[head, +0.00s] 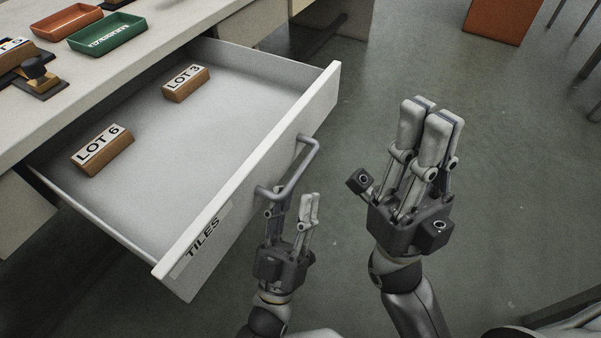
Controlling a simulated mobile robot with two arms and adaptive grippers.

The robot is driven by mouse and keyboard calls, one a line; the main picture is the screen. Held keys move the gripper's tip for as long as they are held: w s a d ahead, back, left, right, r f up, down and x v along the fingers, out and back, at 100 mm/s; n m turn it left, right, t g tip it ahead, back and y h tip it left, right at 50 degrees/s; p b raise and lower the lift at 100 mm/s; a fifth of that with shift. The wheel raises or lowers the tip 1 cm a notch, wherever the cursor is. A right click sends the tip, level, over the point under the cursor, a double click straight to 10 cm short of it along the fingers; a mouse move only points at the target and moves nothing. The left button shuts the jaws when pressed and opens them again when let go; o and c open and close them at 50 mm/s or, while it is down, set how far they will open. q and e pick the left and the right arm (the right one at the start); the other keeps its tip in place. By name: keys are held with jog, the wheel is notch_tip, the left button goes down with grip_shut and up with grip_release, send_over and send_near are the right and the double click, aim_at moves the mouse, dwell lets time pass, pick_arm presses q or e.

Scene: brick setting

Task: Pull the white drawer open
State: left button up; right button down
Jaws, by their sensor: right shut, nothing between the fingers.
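The white drawer (236,176) is pulled well out of the counter, and its inside shows. Its front carries a "TILES" label (202,236) and a grey bar handle (296,172). My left gripper (294,200) is at the near end of the handle with its fingers apart. One finger overlaps the handle in the picture, between bar and drawer front; the other is on the outer side. I cannot tell whether either finger touches the bar. My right gripper (428,120) is shut and empty, raised over the floor to the right of the drawer.
Wooden blocks marked "LOT 3" (186,83) and "LOT 6" (102,149) lie in the drawer. On the counter (50,103) are a green tray (107,34), an orange tray (67,22) and a stamp-like tool (37,75). An orange-brown box (503,18) stands at the back right.

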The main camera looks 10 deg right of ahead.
pick_arm(q)
jog(key=v, duration=0.5)
jog(key=shift+s+a+f, duration=0.1)
jog(key=shift+s+f, duration=0.05)
jog(key=shift+s, duration=0.05)
jog(key=shift+w, duration=0.1)
